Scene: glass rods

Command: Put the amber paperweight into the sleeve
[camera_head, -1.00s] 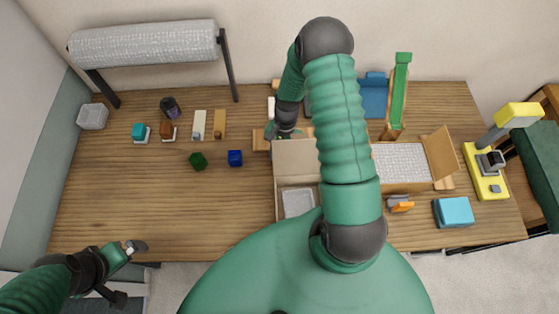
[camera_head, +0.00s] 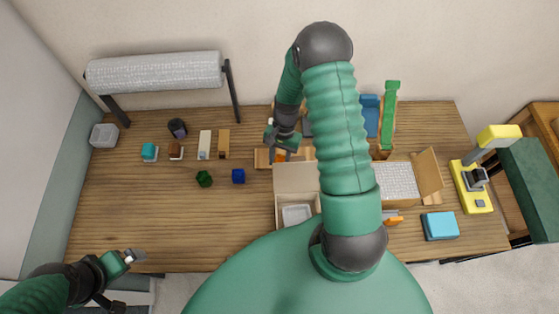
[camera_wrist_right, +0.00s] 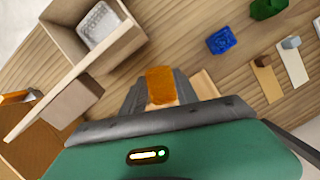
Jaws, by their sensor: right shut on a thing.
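The amber paperweight (camera_wrist_right: 160,86) is an orange block between the fingers of my right gripper (camera_wrist_right: 158,98) in the right wrist view. My right gripper (camera_head: 281,148) is shut on it, and a bit of orange shows below the fingers in the head view. A light tan wooden piece (camera_head: 262,158) lies beside and partly under this gripper, and its edge shows in the wrist view (camera_wrist_right: 205,84). I cannot tell whether it is the sleeve. My left gripper (camera_head: 136,257) hangs at the table's front left edge, holding nothing visible; its jaw opening is unclear.
An open carton (camera_head: 285,180) with a white tray (camera_head: 297,214) stands just in front of my right gripper. A blue block (camera_head: 238,176) and green block (camera_head: 204,178) lie to the left. A second carton (camera_head: 427,172) stands right. The front left table is clear.

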